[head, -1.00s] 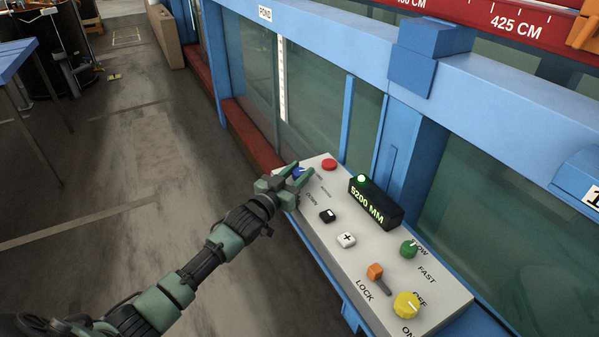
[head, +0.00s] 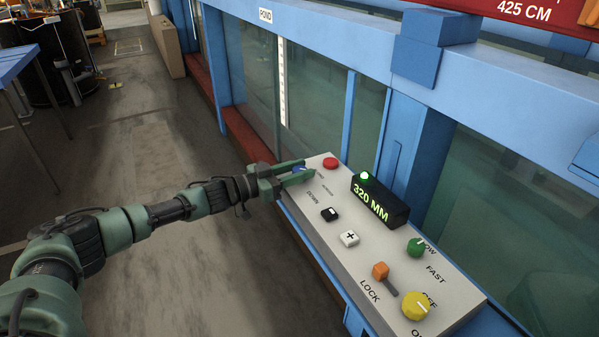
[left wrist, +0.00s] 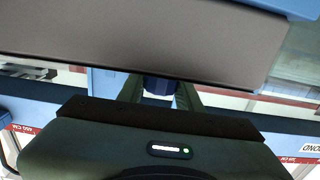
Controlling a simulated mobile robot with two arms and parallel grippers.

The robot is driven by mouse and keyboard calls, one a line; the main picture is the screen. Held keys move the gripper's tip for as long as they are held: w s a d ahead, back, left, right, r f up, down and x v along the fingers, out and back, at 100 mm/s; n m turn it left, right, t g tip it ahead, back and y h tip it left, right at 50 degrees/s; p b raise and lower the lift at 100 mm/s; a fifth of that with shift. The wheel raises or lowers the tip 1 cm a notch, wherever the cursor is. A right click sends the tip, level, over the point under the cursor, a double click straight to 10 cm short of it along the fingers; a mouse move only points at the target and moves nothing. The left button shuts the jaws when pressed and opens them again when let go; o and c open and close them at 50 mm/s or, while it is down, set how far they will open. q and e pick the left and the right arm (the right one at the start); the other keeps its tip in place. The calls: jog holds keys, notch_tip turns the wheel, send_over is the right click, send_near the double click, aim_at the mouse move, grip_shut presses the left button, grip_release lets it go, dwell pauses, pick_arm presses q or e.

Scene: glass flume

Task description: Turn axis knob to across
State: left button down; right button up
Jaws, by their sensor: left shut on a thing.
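The blue axis knob (head: 299,169) sits at the far left end of the grey control panel (head: 335,270). My left gripper (head: 306,170) reaches in from the left with one finger on each side of it and is shut on it. Only a little blue shows between the green fingers, so the knob's pointer cannot be read. A word like DOWN stands beside the knob; other small labels there are too small to read. In the left wrist view, the dark blue knob (left wrist: 158,87) sits between the two fingertips. My right gripper is not in view.
Close by are a red button (head: 330,163) and a lit display (head: 379,201) reading 320 MM. Farther along are black and white buttons, a green knob (head: 415,247), an orange lever (head: 380,271) and a yellow knob (head: 414,306).

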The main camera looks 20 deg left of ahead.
pick_arm(q)
jog(key=shift+r, duration=0.2)
jog(key=c, duration=0.9)
grip_release()
jog(key=shift+f, duration=0.1)
jog(key=shift+c, duration=0.2)
jog(key=b+v, duration=0.1)
jog(key=v, duration=0.6)
jog(key=shift+s+a, duration=0.3)
